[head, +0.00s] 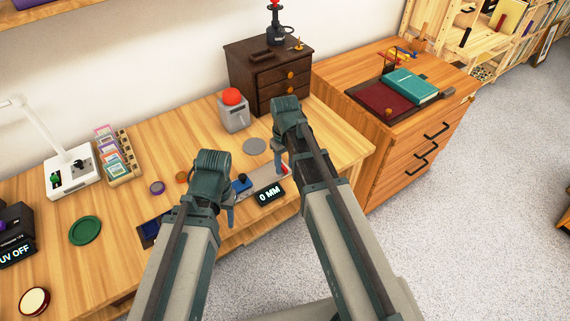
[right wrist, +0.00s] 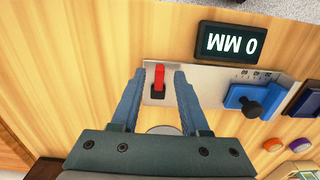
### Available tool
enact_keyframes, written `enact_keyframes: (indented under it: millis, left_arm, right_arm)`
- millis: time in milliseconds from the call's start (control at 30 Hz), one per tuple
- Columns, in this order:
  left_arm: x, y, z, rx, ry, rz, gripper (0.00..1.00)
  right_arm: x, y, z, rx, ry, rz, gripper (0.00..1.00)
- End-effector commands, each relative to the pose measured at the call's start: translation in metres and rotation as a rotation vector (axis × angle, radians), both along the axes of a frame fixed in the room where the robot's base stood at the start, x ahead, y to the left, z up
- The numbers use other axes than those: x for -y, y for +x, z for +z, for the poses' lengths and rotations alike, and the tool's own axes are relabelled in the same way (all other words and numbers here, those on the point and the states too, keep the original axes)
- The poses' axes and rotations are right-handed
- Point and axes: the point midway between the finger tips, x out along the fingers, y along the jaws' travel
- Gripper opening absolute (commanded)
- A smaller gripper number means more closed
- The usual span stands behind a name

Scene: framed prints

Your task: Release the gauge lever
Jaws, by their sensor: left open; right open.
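A small red lever (right wrist: 159,76) with a black base stands at the plate's end. My right gripper (right wrist: 159,84) is open, with one finger on each side of the lever and gaps visible. In the head view, my right gripper (head: 278,168) is over the plate's right end, and the readout (head: 270,195) and blue slider (head: 241,183) show. My left gripper (head: 230,212) is open, in front of the slider.
A grey box with a red button (head: 234,112) and a grey disc (head: 254,146) are behind the gauge. A dark drawer chest (head: 268,72) stands farther back. A green disc (head: 85,231) and white lamp (head: 70,172) are left.

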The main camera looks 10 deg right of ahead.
Motion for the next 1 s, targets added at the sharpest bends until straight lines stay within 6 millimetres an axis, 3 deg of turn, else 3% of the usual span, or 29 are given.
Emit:
enact_keyframes:
  millis: [800, 1000]
  left_arm:
    - [0.000, 0.000, 0.118, 0.000, 0.000, 0.000, 0.50]
    - [0.000, 0.000, 0.133, 0.000, 0.000, 0.000, 0.50]
  right_arm:
    - [0.000, 0.000, 0.118, 0.000, 0.000, 0.000, 0.45]
    - [0.000, 0.000, 0.133, 0.000, 0.000, -0.001, 0.45]
